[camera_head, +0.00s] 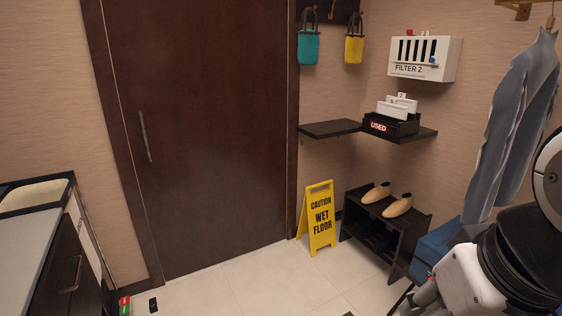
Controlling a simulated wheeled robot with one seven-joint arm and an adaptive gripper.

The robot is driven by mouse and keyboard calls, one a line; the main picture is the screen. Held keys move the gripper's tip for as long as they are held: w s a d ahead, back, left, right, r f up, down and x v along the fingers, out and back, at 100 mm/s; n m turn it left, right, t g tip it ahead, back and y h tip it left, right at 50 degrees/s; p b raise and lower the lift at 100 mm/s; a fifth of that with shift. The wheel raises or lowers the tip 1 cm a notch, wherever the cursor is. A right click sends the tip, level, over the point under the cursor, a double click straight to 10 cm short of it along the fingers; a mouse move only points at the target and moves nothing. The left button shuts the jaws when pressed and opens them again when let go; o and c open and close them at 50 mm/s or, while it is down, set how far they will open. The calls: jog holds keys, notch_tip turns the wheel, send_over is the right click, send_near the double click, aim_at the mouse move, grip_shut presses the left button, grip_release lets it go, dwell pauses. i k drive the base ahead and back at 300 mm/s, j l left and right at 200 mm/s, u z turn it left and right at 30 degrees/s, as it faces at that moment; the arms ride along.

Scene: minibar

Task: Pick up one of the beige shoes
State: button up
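Two beige shoes rest side by side on top of a small dark shoe rack (382,227). The left beige shoe (376,193) lies nearer the wall corner, and the right beige shoe (398,205) is closer to me. My arm comes in at the lower right, in front of the rack's right side and apart from the shoes. Its end is at the bottom edge, partly cut off. I cannot make out the fingers of my gripper clearly, nor whether they are open or shut.
A yellow wet floor sign (319,217) stands just left of the rack. A dark wall shelf (331,128) and a black USED box (391,126) are above. Grey clothing (508,125) hangs near my arm, and a blue box (436,243) is right of the rack. Floor ahead is mostly clear.

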aim_at(379, 193)
jog(key=i+u, duration=0.15)
jog(key=i, duration=0.75)
jog(key=i+u, duration=0.2)
jog(key=i, duration=0.65)
jog(key=i+j+z, duration=0.25)
jog(key=i+z, duration=0.2)
jog(key=i, duration=0.15)
jog(key=i+j+z, duration=0.9)
jog(key=i+j, duration=0.1)
jog(key=j, duration=0.05)
